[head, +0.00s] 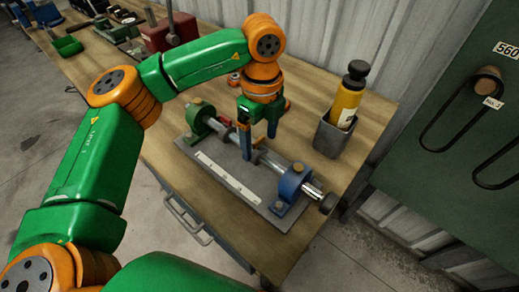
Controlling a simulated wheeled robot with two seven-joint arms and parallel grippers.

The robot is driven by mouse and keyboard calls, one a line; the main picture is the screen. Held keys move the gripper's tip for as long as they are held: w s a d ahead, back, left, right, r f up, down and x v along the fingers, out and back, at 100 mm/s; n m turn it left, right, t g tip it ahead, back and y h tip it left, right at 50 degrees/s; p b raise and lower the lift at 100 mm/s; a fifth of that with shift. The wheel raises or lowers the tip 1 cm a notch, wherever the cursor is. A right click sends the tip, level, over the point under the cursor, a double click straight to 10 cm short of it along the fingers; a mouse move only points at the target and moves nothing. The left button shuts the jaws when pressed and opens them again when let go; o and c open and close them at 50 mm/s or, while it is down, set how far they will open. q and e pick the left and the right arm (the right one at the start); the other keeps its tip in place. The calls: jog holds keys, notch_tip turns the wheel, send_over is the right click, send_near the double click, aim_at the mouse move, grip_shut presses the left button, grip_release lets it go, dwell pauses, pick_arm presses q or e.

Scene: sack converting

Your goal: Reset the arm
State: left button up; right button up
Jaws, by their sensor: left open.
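My left arm, green and orange, comes in from the left and reaches over the wooden bench. My left gripper (259,146) points down over a fixture with a metal shaft (270,160). Its two blue fingers are apart, near the shaft; I cannot tell whether they touch it. The fixture has a grey base plate (281,222), a green bearing block (201,120) at the left end and a blue bearing block (295,182) at the right end. A pale ruler-like strip (228,178) lies along the front of the plate. My right gripper is not in view.
A grey holder (330,138) with a yellow bottle (346,103) stands right of the fixture. A red vise (170,32) and a green bin (68,46) are farther along the bench (372,98). A green panel (450,60) with black hooks is at right.

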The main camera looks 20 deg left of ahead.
pick_arm(q)
notch_tip(320, 180, up, 3)
jog(key=shift+r, duration=0.1)
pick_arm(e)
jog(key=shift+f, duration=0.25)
